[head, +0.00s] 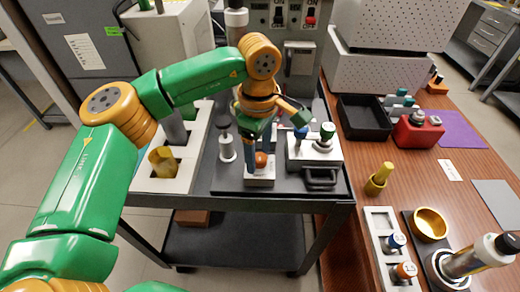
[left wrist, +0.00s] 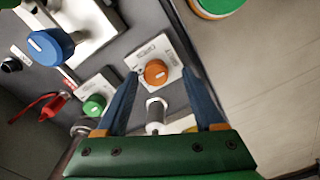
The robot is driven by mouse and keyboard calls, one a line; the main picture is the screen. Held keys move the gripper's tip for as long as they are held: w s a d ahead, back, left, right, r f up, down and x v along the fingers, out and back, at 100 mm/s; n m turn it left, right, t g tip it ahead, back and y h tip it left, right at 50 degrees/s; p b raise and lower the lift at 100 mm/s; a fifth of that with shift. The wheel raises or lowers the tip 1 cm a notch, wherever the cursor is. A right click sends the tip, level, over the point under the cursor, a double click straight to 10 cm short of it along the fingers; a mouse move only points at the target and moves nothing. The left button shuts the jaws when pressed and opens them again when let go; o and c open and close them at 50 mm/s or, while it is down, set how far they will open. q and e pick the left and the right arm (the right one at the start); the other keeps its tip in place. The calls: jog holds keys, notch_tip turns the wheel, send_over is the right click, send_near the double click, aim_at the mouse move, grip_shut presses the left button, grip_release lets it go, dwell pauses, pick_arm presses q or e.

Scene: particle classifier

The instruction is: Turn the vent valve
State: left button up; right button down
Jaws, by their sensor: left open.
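An orange round knob (head: 261,159) with a pale pointer mark sits on a white labelled block on the cart top. It also shows in the left wrist view (left wrist: 155,72); its label is too small to read, so I cannot confirm it is the vent valve. My left gripper (head: 262,152) points down over this knob, its blue fingers open. In the left wrist view the fingertips (left wrist: 160,74) lie on either side of the knob with gaps visible. I cannot tell how high they are above the block. My right gripper is not in view.
In the left wrist view, a green knob (left wrist: 94,105) and a blue knob (left wrist: 50,47) stand nearby. A white post (head: 227,148) stands left of the gripper. A wooden table (head: 350,190) adjoins the cart.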

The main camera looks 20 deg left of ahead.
pick_arm(q)
jog(key=shift+w+f, duration=0.2)
jog(key=shift+f, duration=0.15)
jog(key=shift+w+f, duration=0.1)
jog(key=shift+w, duration=0.1)
jog(key=shift+s, duration=0.2)
jog(key=c, duration=0.6)
grip_shut()
jog(key=shift+w, duration=0.1)
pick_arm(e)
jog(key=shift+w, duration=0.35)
